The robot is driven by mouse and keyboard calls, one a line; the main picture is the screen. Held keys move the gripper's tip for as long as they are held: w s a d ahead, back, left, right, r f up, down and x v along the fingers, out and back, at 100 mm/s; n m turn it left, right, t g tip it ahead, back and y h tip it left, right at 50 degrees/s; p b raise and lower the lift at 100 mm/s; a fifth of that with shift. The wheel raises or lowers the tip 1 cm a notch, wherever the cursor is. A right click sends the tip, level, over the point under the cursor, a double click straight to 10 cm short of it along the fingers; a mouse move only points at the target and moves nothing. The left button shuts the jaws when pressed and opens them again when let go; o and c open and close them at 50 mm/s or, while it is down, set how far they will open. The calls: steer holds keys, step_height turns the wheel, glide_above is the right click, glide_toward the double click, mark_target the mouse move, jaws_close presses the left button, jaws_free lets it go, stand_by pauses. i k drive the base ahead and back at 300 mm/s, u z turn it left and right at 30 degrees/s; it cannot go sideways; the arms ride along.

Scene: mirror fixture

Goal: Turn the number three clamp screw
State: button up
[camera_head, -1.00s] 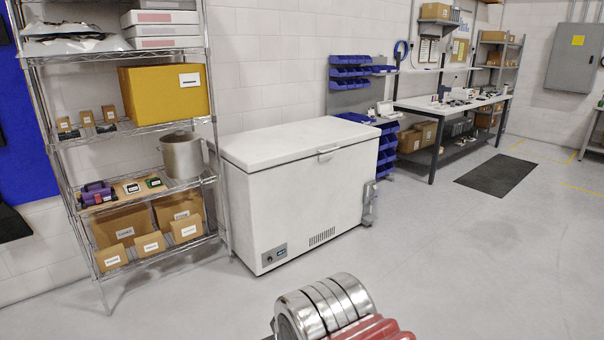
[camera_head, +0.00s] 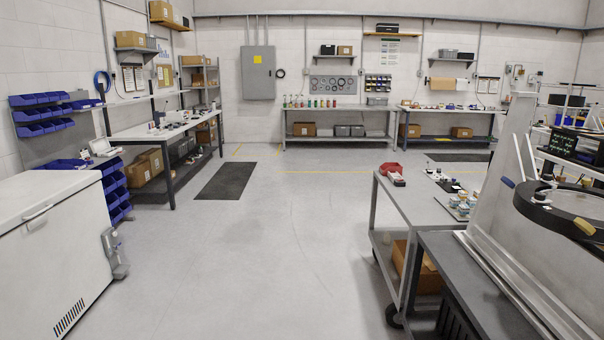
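A round fixture with a dark ring (camera_head: 545,210) around a pale glassy disc (camera_head: 582,202) stands at the right edge, cut off by the frame. My gripper is not in view.
A grey cart (camera_head: 402,198) with a red bin (camera_head: 392,170) and small parts stands just left of the fixture's grey base (camera_head: 490,285). A white chest freezer (camera_head: 50,250) stands at left. The floor (camera_head: 260,260) between is open. Benches (camera_head: 340,108) line the back wall.

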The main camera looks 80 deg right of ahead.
mark_target(540, 198)
steer(key=z, duration=3.55)
steer(key=i, duration=1.95)
